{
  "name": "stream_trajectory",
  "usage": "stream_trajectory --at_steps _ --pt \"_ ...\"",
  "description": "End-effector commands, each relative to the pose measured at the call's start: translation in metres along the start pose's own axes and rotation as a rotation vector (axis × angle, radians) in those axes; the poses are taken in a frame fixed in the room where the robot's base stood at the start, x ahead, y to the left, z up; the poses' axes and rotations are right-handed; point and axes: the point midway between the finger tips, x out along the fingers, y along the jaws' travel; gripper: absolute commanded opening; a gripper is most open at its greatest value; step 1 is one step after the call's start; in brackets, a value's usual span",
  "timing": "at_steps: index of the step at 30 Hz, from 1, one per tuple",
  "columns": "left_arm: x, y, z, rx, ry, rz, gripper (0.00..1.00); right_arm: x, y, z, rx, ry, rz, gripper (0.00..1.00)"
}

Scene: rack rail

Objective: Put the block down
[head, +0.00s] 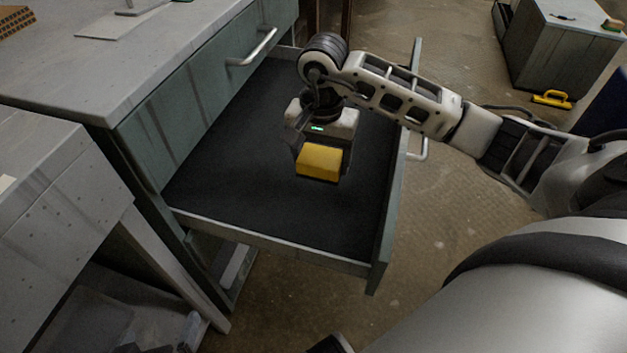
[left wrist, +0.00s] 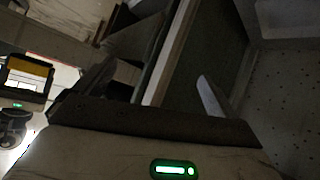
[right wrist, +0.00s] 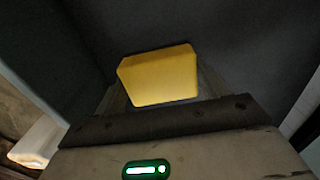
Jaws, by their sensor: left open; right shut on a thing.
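The yellow block (head: 320,163) is in my right gripper (head: 316,168), over the dark floor of the open drawer (head: 265,240). My right gripper points down and is shut on the block. The right wrist view shows the block (right wrist: 160,78) between the fingers, with dark drawer floor beyond it. I cannot tell whether its underside touches the floor. My left gripper (left wrist: 155,90) is open and empty in the left wrist view, apart from the block, which also shows small at that view's left edge (left wrist: 32,66).
The drawer's front panel (head: 395,190) and near side wall (head: 270,243) stand around the block. The drawer floor is otherwise clear. A grey cabinet top (head: 110,60) is at the upper left. A yellow-handled object (head: 552,99) lies on the floor at the far right.

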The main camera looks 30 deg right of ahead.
Motion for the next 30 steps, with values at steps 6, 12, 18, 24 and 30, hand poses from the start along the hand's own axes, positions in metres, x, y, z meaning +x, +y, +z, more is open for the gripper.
stream_trajectory --at_steps 6,12,18,24,30 --pt "0.007 0.000 0.006 -0.001 -0.015 0.008 0.96 0.030 -0.001 0.000 -0.002 -0.001 -0.001 0.43" --pt "0.011 0.000 0.011 -0.002 -0.025 0.012 0.96 0.050 -0.001 0.001 -0.003 -0.003 -0.001 0.43" --pt "0.016 0.000 0.017 -0.004 -0.040 0.017 0.96 0.069 -0.001 0.000 -0.004 0.001 -0.003 0.43" --pt "0.016 0.000 0.017 -0.004 -0.041 0.018 0.96 0.069 -0.001 0.000 -0.004 0.002 -0.003 0.43" --pt "0.018 0.001 0.020 -0.005 -0.044 0.021 0.96 0.071 -0.001 0.000 -0.005 0.001 -0.002 0.94"
